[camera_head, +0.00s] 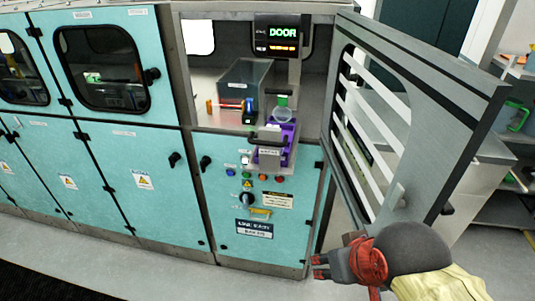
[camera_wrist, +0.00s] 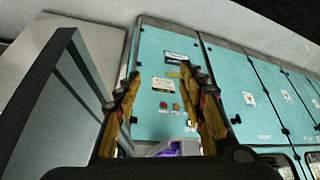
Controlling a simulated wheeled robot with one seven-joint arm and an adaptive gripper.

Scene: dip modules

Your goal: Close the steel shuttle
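The steel shuttle (camera_head: 268,157) juts from the front of the teal machine, below its open bay, with a small label on its grey front. A purple holder (camera_head: 288,131) sits on it, and a clear round vessel with a green top (camera_head: 281,102) stands above. The purple also shows at the bottom of the wrist view (camera_wrist: 165,148), partly hidden. My gripper (camera_head: 318,267) is low and right of the shuttle, in front of the open door, touching nothing visible. In the wrist view its fingers (camera_wrist: 162,82) are spread with nothing between them.
The slatted grey door (camera_head: 440,75) stands wide open on the right, close to my arm. A display (camera_head: 281,33) above the bay reads DOOR. A grey box (camera_head: 245,82) stands inside the bay. Buttons (camera_head: 263,177) lie under the shuttle. Floor in front is clear.

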